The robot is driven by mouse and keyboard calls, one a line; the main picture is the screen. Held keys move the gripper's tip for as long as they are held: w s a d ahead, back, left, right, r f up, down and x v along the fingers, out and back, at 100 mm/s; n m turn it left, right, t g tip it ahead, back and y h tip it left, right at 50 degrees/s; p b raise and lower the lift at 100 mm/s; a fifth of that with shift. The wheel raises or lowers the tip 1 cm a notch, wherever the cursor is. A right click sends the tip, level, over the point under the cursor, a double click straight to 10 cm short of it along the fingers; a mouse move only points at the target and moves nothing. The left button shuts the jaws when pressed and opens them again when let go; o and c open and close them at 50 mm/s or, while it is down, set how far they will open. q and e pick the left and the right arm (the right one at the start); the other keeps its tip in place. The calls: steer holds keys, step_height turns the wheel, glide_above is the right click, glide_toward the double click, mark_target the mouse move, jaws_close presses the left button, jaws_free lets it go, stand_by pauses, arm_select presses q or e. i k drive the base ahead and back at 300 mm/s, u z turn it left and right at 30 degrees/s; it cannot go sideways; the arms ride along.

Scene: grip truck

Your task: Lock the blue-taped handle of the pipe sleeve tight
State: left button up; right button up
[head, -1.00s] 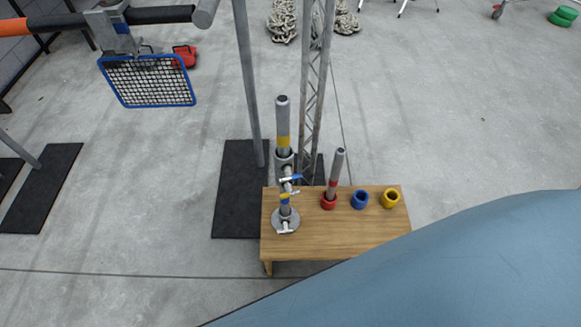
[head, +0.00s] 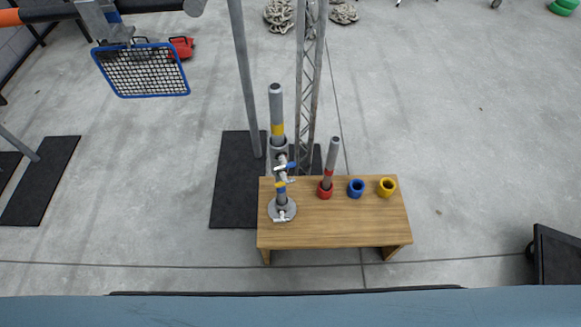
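A grey upright pipe (head: 276,100) with a yellow band stands at the left end of the wooden bench. Its lower part sits in a grey pipe sleeve (head: 279,150). A small handle with a blue part (head: 291,166) sticks out to the right of the sleeve. Other small silver handles show below it, one near the round base (head: 282,211). A blue and yellow band (head: 281,188) lies lower on the stand. The handles are too small to tell whether they are tight. Neither of my grippers is in view.
The wooden bench (head: 340,225) also holds a red ring (head: 325,193) with a thinner pipe (head: 331,160) in it, a blue ring (head: 355,188) and a yellow ring (head: 387,187). A pole (head: 247,85) and a lattice truss (head: 309,85) stand behind. The floor to the right is mostly clear.

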mark_target(284, 165)
steer(key=u, duration=0.55)
steer(key=k, duration=1.25)
steer(key=u, duration=0.4)
steer(key=i, duration=0.8)
steer(key=u, duration=0.1)
